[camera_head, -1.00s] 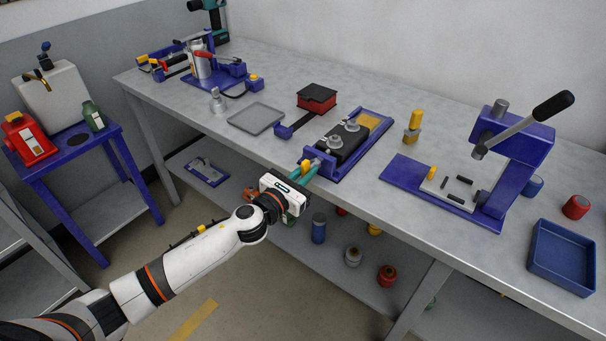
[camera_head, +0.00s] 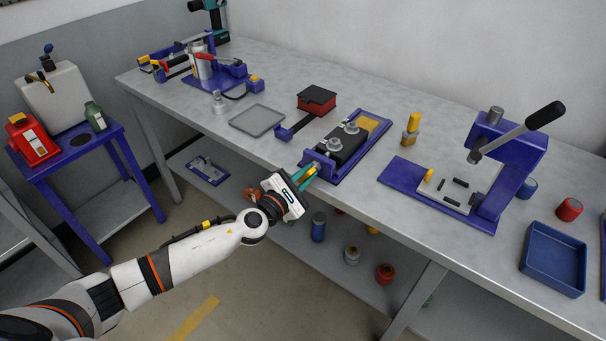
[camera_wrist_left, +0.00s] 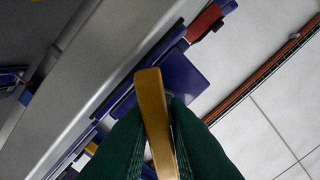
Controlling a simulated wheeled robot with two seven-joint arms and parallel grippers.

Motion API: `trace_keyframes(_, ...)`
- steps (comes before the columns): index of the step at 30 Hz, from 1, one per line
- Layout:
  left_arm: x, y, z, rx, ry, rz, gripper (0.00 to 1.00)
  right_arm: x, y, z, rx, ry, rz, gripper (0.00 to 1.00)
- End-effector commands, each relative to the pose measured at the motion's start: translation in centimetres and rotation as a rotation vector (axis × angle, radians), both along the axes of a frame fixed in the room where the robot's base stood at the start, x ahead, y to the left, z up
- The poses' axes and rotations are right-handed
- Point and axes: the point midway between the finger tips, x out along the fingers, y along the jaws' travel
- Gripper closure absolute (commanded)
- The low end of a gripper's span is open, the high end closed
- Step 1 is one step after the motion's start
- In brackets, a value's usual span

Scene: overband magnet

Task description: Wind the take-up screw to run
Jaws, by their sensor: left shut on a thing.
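The blue magnet rig (camera_head: 347,147) lies on the bench, with a dark belt block and two silver round parts on top. My left gripper (camera_head: 307,173) is at its near-left end, over the bench's front edge. Its green fingers are shut on a small yellow handle, taken to be the take-up screw's. In the left wrist view the yellow handle (camera_wrist_left: 153,110) stands between both green fingers, edge-on and slightly tilted. The screw itself is hidden behind the fingers and wrist. My right gripper is not in view.
A red and black box (camera_head: 317,99) and a grey tray (camera_head: 257,120) lie behind and left of the rig. A blue press (camera_head: 503,165) stands to the right. The bench's front edge (camera_head: 270,165) runs beside my gripper. Several canisters sit on the shelf below.

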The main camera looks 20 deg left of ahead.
Motion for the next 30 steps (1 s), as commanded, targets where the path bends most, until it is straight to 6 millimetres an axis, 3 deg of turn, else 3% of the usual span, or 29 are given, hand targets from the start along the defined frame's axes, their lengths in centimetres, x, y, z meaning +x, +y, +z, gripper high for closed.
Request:
trace_keyframes(6, 0.0, 0.0, 0.1, 0.134, -0.048, 0.001, 1.0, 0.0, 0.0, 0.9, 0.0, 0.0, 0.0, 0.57)
trace_keyframes(17, 0.0, 0.0, 0.1, 0.158, -0.056, 0.001, 1.0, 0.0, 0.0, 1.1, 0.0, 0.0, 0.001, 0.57)
trace_keyframes(30, 0.0, 0.0, 0.2, 0.5, -0.173, 0.0, 1.0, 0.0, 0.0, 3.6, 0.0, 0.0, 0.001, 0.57)
